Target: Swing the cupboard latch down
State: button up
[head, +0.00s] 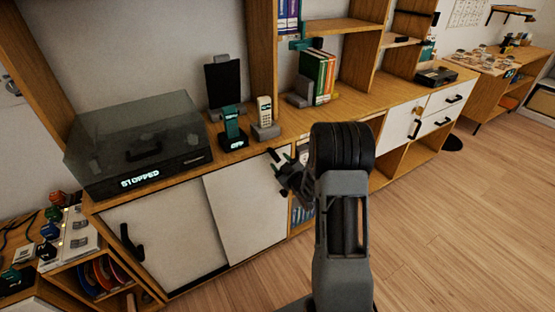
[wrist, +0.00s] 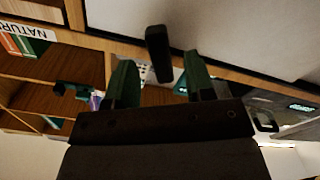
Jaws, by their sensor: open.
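A black bar that looks like the latch (wrist: 158,52) shows in the wrist view against the edge of a white cupboard door (wrist: 235,30). It stands just past my gripper (wrist: 161,80), roughly in line with the gap between the two dark green fingers. The fingers are apart with nothing held between them, and I cannot tell whether either touches the bar. In the head view my gripper (head: 286,166) is at the right edge of the white door (head: 247,210). My arm hides part of the cupboard there, and the bar is hard to make out from the gripper.
A turntable (head: 140,145) reading STOPPED, a cordless phone (head: 264,115) and books (head: 318,75) stand on the cupboard top. The left door has a black handle (head: 130,243). White drawers (head: 440,105) are beyond my arm. The wooden floor (head: 460,220) at right is clear.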

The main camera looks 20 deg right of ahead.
jog(key=shift+w+a, duration=0.15)
jog(key=shift+w, duration=1.3)
